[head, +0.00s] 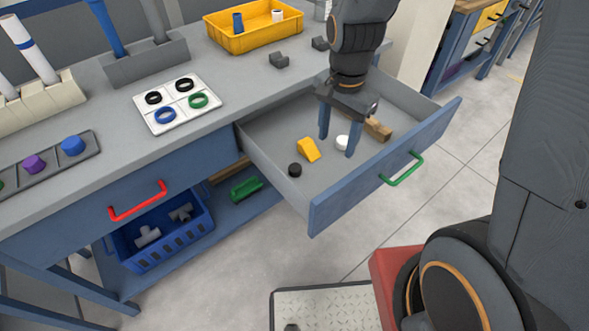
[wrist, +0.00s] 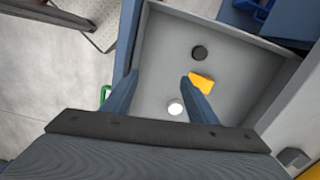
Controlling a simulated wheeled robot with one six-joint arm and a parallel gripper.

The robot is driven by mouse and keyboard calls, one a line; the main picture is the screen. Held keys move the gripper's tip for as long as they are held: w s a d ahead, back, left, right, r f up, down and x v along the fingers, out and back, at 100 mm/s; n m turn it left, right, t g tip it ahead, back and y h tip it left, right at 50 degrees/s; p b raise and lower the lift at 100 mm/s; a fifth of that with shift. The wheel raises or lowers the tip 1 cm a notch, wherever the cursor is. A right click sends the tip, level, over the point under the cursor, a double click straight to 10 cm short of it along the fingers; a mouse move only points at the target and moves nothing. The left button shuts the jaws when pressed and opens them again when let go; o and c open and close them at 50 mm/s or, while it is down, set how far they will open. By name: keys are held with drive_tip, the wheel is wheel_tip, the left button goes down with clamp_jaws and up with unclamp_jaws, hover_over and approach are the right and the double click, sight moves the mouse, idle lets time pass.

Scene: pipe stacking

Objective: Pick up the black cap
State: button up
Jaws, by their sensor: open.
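The black cap (head: 295,170) is a small dark disc lying on the floor of the open drawer, near its front left corner in the head view. In the wrist view the black cap (wrist: 199,52) lies beyond my fingertips. My gripper (head: 338,146) is open and empty, pointing down into the drawer, to the right of the cap. In the wrist view the two blue fingers of my gripper (wrist: 160,76) are apart, with nothing between their tips. Whether the tips touch the drawer floor I cannot tell.
A yellow wedge (head: 308,150) lies between the black cap and my gripper. A white cap (head: 343,142) and a wooden block (head: 377,129) lie near my fingers. The drawer (head: 335,207) has low walls and a green handle (head: 401,169). The workbench (head: 215,128) stands behind it.

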sight(295, 168)
drive_tip(key=w+a+f+m, duration=0.2)
drive_tip(key=f+m, duration=0.1)
drive_tip(key=w+a+f+m, duration=0.1)
drive_tip(key=a+f+m, duration=0.2)
drive_tip(key=w+a+f+m, duration=0.2)
drive_tip(key=a+f+m, duration=0.1)
drive_tip(key=shift+w+f+m, duration=0.2)
drive_tip(key=shift+w+m, duration=0.15)
drive_tip(key=shift+m, duration=0.05)
drive_tip(key=shift+f, duration=1.4)
drive_tip(key=f, duration=0.2)
drive_tip(key=a+f, duration=0.1)
drive_tip(key=shift+w+a+f+p, duration=0.1)
drive_tip(key=shift+w+f+p, duration=0.2)
drive_tip(key=shift+f+p, duration=0.05)
drive_tip(key=shift+f, duration=0.65)
drive_tip(key=c, duration=1.1)
drive_tip(key=shift+r, duration=0.1)
